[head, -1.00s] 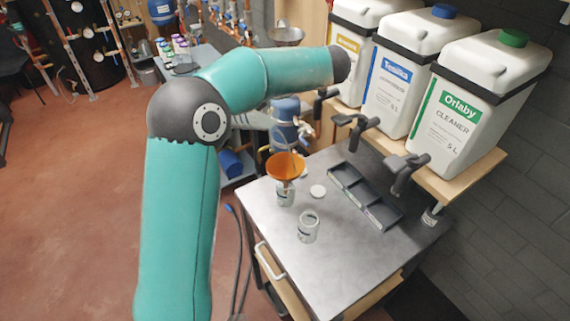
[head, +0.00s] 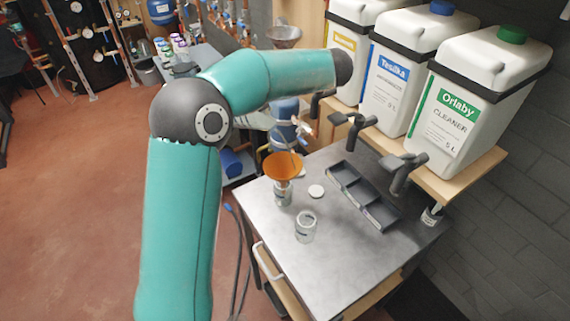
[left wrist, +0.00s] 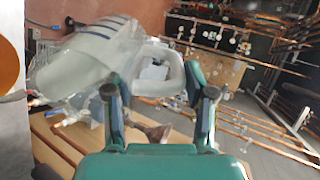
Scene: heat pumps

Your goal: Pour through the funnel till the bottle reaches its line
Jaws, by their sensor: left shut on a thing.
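The orange funnel (head: 283,166) sits in the mouth of a clear bottle (head: 283,192) on the grey metal bench top. The liquid level and the line on the bottle are too small to read. In the left wrist view, my left gripper (left wrist: 159,91) is shut on the handle of a translucent jug (left wrist: 85,62) with dark stripes. The jug lies tilted across the view. An orange rim, apparently the funnel (left wrist: 8,62), shows at the left edge. My right gripper is out of view.
An open clear jar (head: 306,228) and a white lid (head: 317,191) stand near the bottle. A dark divided tray (head: 362,196) lies behind them. Several tapped canisters, including the green-labelled cleaner (head: 480,95), line the wooden shelf (head: 440,178) at the back right.

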